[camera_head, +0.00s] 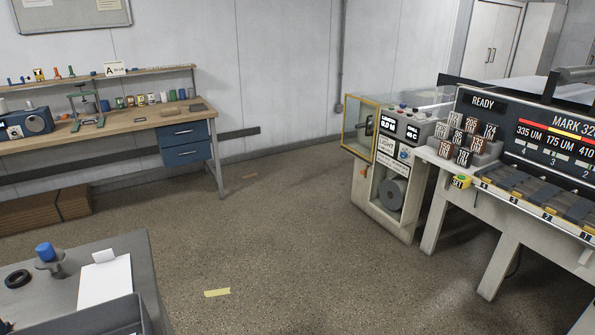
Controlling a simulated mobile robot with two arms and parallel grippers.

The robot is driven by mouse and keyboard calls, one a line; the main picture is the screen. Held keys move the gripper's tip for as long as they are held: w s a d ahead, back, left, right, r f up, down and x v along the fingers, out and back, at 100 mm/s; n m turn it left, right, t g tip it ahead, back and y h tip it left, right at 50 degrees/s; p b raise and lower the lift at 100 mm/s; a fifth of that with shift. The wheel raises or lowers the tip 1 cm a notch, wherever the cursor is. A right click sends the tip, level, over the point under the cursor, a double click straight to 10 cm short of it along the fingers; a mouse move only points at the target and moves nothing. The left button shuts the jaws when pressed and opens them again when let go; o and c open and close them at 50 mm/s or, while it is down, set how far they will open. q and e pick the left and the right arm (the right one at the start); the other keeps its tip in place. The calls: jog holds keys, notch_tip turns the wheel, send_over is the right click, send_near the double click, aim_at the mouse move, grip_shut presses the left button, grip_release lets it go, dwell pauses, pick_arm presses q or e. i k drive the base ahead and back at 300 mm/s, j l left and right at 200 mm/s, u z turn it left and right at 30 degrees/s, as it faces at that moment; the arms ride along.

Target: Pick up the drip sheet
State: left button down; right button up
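No thing in view is labelled as the drip sheet. A white sheet (105,285) lies flat on the grey table (145,270) at the lower left, with a small white block or tag (103,256) at its far edge. A small pale yellow strip (217,293) lies on the floor right of that table. I cannot tell which of these, if any, is the drip sheet. Neither of my grippers shows in the view.
On the grey table are a blue-topped holder (46,254), a black ring (18,279) and a grey bin (95,318). A wooden workbench (130,122) stands at the back left. Coating machines (390,170) stand at the right. The middle floor is mostly clear.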

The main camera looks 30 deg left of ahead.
aim_at(109, 278)
jog(key=i+l, duration=0.2)
jog(key=i, duration=0.2)
jog(key=i+l+u, duration=0.15)
jog(key=i, duration=0.25)
jog(key=i+u, duration=0.25)
jog(key=u, duration=0.2)
jog(key=i+u, duration=0.25)
jog(key=u, duration=0.2)
jog(key=i+l+u, duration=0.1)
jog(key=u, duration=0.35)
jog(key=i+u, duration=0.25)
jog(key=u, duration=0.2)
jog(key=i+u, duration=0.2)
jog(key=u, duration=0.2)
jog(key=i+l+u, duration=0.2)
jog(key=u, duration=0.25)
jog(key=i+l+u, duration=0.15)
jog(key=u, duration=0.25)
jog(key=i+l+u, duration=0.15)
jog(key=l+u, duration=0.3)
jog(key=i+l+u, duration=0.1)
jog(key=u, duration=0.35)
jog(key=l, duration=0.1)
